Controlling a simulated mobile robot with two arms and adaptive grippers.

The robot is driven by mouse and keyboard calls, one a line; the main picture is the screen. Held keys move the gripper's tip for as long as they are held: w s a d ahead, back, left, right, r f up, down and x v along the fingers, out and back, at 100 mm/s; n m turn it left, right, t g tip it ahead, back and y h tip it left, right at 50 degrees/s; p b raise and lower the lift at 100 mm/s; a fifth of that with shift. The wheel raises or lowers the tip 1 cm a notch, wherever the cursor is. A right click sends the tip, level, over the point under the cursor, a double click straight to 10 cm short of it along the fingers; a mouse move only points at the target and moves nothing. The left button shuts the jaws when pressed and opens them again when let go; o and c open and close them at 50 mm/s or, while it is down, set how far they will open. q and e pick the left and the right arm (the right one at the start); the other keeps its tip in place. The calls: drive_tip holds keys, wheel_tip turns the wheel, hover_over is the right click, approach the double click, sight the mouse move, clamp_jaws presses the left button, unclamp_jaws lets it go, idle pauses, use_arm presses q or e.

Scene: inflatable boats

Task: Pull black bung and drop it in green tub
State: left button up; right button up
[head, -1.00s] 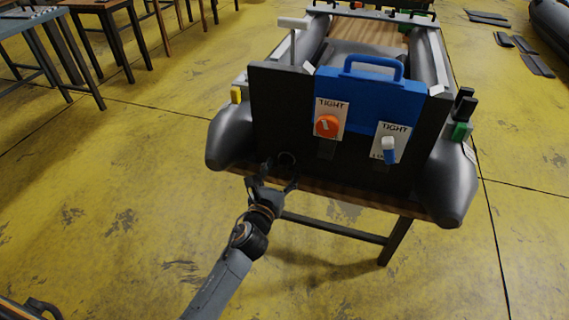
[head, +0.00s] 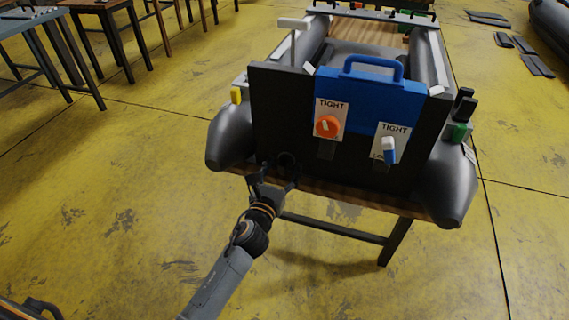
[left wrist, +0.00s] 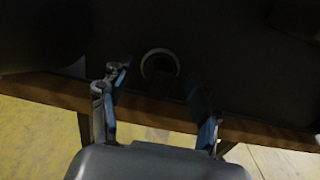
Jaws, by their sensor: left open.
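The black bung (head: 287,160) sits low on the left part of the boat's dark upright board. In the left wrist view, the bung (left wrist: 161,66) shows as a dark round shape with a pale arc around its top. My left gripper (head: 279,179) is open just below and in front of it. In the left wrist view, the fingers (left wrist: 158,85) stand apart on either side of the bung, and I see nothing held between them. I cannot make out a green tub for certain. My right gripper is not in view.
The grey inflatable boat (head: 445,175) rests on a wooden-topped table (head: 365,200). The board carries a blue handled piece (head: 350,98), an orange knob (head: 326,126) and a blue-and-white lever (head: 389,150). A green block (head: 460,132) sits on the right tube.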

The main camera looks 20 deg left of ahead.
sight(281, 171)
use_arm(q)
drive_tip(key=shift+c, duration=0.2)
idle(0.6)
clamp_jaws()
drive_tip(key=shift+s, duration=0.15)
drive_tip(key=shift+s+a, duration=0.1)
drive_tip(key=shift+s, duration=2.75)
